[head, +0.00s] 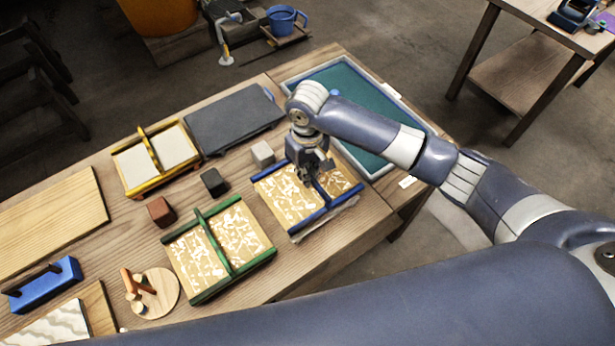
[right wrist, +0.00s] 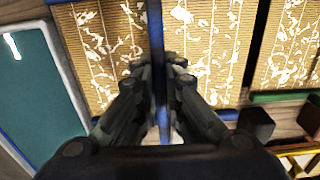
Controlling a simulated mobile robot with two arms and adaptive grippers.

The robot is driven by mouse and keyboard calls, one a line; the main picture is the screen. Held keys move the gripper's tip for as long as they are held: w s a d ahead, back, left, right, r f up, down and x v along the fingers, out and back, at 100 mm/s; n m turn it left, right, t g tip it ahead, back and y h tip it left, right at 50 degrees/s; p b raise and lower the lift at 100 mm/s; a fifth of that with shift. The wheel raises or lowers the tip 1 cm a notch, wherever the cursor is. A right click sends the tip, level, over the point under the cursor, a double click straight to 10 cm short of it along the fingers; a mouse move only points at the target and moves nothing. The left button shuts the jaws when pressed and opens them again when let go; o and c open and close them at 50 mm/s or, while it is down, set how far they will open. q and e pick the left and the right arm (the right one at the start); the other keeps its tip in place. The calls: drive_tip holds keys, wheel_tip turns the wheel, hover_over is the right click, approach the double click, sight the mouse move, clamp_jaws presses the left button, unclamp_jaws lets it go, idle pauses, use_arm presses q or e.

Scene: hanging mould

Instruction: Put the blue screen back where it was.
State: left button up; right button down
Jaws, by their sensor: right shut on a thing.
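The blue screen (head: 288,203) is a blue-framed mould with a tan mesh, flecked with white bits, and a blue bar across its middle. It lies near the right front edge of the table, over a pale grey piece that shows along its front edge. My right gripper (head: 312,178) is over it, shut on the blue middle bar. In the right wrist view the fingers (right wrist: 163,115) press on both sides of the bar, with the blue screen's mesh (right wrist: 105,45) on either side. My left gripper is not in view.
A green-framed screen (head: 225,250) lies left of the blue one. A teal-floored tray (head: 350,95) is behind right. A dark grey slab (head: 230,120), a yellow-framed tray (head: 133,185) and small black (head: 214,182), grey (head: 262,154) and brown (head: 161,212) blocks stand around.

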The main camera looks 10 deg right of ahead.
wheel_tip(320, 180, down, 2)
drive_tip(key=shift+s+f+p, duration=0.1)
drive_tip(key=shift+p, duration=0.3)
drive_tip(key=shift+f, duration=0.5)
drive_tip(key=shift+f, duration=0.2)
drive_tip(key=c, duration=1.7)
unclamp_jaws()
wheel_tip(320, 180, up, 12)
drive_tip(key=shift+r+b, duration=0.25)
drive_tip(key=shift+b, duration=0.9)
